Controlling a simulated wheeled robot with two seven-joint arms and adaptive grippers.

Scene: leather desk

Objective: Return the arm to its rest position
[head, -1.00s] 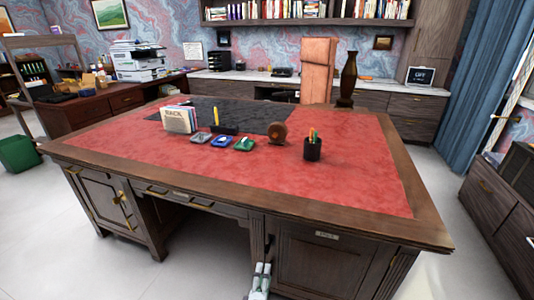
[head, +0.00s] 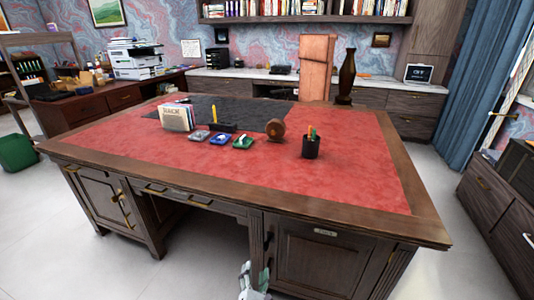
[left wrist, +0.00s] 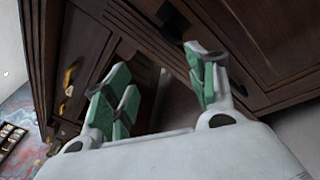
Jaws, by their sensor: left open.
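My left gripper (head: 254,276) shows at the bottom edge of the head view, low in front of the desk (head: 342,232) and below its top. In the left wrist view its green-padded fingers (left wrist: 160,92) stand apart with nothing between them. The dark wood of the desk front fills much of the view behind them. I cannot tell the exact gap between fingers and wood. My right gripper is in neither view.
A dark cabinet (head: 496,200) stands at the right. Pale floor lies open before the desk.

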